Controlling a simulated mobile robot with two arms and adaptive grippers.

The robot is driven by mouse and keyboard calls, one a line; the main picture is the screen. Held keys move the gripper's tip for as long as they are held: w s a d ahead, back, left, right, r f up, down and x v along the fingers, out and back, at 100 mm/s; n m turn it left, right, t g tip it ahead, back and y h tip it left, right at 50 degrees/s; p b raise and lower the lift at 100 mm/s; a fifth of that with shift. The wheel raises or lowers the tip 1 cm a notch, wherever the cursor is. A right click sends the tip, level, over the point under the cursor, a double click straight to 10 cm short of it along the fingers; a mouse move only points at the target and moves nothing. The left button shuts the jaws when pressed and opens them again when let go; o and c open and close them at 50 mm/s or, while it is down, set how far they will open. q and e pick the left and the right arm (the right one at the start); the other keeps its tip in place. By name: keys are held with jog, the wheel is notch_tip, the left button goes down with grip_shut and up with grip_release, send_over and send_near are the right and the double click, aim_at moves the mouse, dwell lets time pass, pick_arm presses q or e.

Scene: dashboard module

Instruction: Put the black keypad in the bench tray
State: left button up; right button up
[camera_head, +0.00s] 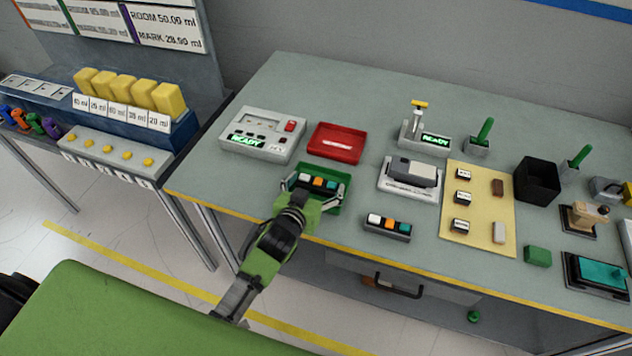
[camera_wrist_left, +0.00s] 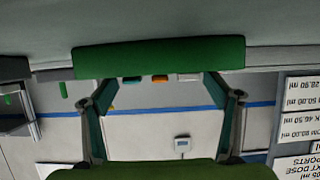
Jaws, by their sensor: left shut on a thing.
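A black keypad (camera_head: 316,184) with white, orange and teal buttons is between the fingers of my left gripper (camera_head: 314,187), which is shut on it. The keypad is within the outline of a green tray (camera_head: 332,208) near the table's front edge. In the left wrist view, which is upside down, the green tray wall (camera_wrist_left: 160,57) hides the keypad's body and the fingertips; only the button tops (camera_wrist_left: 160,78) show past it. I cannot tell whether the keypad touches the tray floor. A second, similar keypad (camera_head: 388,228) lies on the table to the right. My right gripper is not in view.
A red tray (camera_head: 336,143) sits just behind the green tray, and a READY device (camera_head: 262,136) stands to the left. A grey device (camera_head: 410,175) on a white base, a yellow mat (camera_head: 480,215) and a black bin (camera_head: 536,180) are to the right. A drawer handle (camera_head: 399,290) projects below.

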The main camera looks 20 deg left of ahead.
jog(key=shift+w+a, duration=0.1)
pick_arm(q)
jog(key=shift+f, duration=0.1)
jog(key=o, duration=1.1)
jog(key=shift+f, duration=0.1)
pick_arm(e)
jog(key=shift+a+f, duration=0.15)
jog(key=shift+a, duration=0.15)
pick_arm(q)
jog(key=shift+o, duration=0.2)
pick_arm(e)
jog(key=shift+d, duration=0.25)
pick_arm(q)
jog(key=b+v, duration=0.1)
jog(key=v, duration=1.1)
jog(key=shift+r+b, duration=0.3)
jog(key=shift+b, duration=0.05)
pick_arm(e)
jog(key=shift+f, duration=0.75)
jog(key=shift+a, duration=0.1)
